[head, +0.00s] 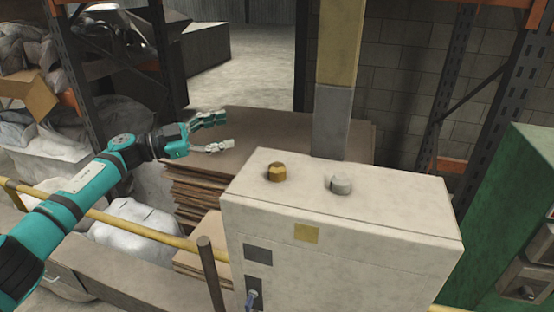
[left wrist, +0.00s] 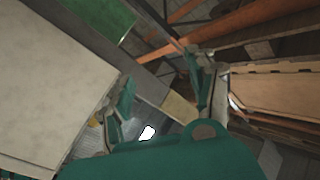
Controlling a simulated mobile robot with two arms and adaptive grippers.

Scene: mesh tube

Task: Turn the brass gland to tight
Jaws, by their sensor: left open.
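The brass gland (head: 277,172) is a yellow-brown faceted knob on the top left of a pale cabinet (head: 330,230). A grey gland (head: 341,184) stands to its right on the same top face. My left gripper (head: 222,132) is open and empty, to the left of the cabinet and behind the brass gland, clear of both. In the left wrist view its two fingers (left wrist: 160,100) are spread apart, with a pale flat surface, probably the cabinet, at the left. The brass gland does not show there. My right gripper is not in view.
A stack of brown cardboard sheets (head: 200,190) lies behind and left of the cabinet. A yellow and grey post (head: 335,90) rises behind it. A green machine (head: 515,220) stands at the right. A yellow rail (head: 130,223) runs at the left.

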